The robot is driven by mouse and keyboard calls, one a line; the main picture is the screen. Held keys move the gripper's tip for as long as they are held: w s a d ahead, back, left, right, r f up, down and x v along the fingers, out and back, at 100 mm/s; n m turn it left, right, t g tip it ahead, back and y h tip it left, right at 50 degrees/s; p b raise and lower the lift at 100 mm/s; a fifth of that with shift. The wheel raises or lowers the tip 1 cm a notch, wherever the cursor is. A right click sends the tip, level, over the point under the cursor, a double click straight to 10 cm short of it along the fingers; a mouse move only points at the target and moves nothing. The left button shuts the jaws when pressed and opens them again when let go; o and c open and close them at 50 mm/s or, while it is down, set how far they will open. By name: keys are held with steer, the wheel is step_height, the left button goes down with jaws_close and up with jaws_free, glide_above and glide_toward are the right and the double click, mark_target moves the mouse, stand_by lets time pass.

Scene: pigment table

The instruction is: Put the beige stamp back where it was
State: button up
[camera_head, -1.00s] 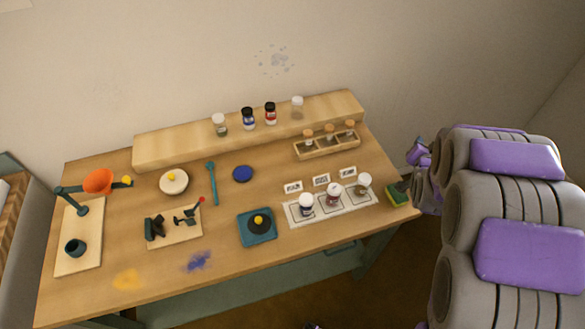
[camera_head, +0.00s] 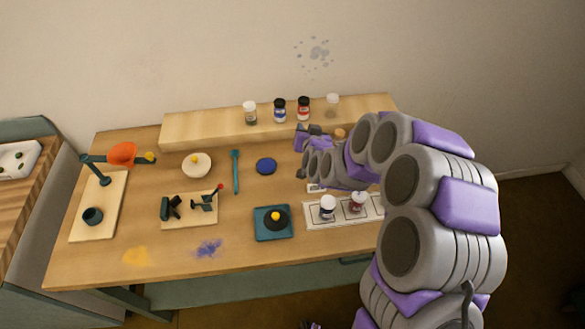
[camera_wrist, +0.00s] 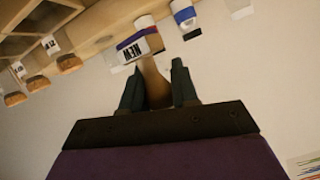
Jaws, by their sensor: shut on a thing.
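My gripper (camera_wrist: 157,78) is shut on a beige handle (camera_wrist: 154,92), which I take to be the beige stamp. Its narrow body sits between the dark fingers in the wrist view.
A wooden rack (camera_wrist: 88,44) with several tan-topped, labelled items is left in the wrist view; in the head view my arm mostly hides it. Jars stand on the raised shelf (camera_head: 220,128). A white mat (camera_head: 312,218) bears jars; a teal tray (camera_head: 263,233) lies beside it.

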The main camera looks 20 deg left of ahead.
steer(key=f, duration=0.3)
steer(key=f+b, duration=0.1)
steer(key=f, duration=0.3)
steer(key=a+f+b, duration=0.1)
steer(key=f, duration=0.2)
steer(key=shift+s+f, duration=0.25)
steer(key=shift+r, duration=0.15)
steer(key=shift+f+b, duration=0.4)
steer(key=shift+b, duration=0.05)
steer(key=shift+s+f, duration=0.1)
steer(key=shift+f, duration=0.1)
